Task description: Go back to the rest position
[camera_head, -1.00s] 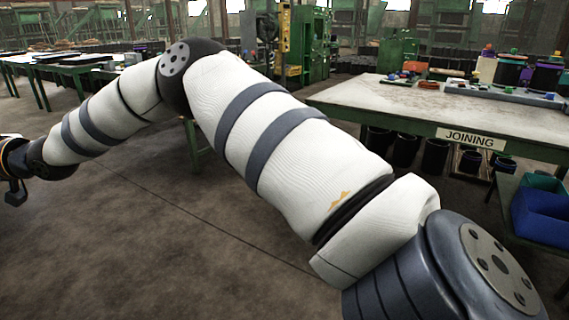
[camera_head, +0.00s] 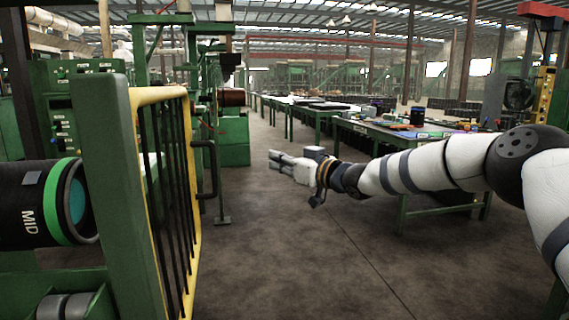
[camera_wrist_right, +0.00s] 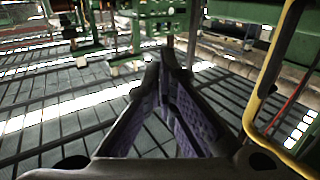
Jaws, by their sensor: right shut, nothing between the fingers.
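My right gripper (camera_head: 277,158) is pale and sits at the end of my right arm, which comes in from the right in the head view. It is held out over the open floor, pointing left towards the yellow-framed guard, and looks clear of it. In the right wrist view its fingers (camera_wrist_right: 166,62) have purple ridged inner pads that meet at the tips. It is shut with nothing held. My left gripper does not show in these views.
A yellow-framed barred guard (camera_head: 172,190) on a green post stands close at left. Beside it is a black cylinder (camera_head: 28,205) marked MID with a green ring. Green workbenches (camera_head: 400,131) stand behind my right arm. The central floor (camera_head: 290,245) is clear.

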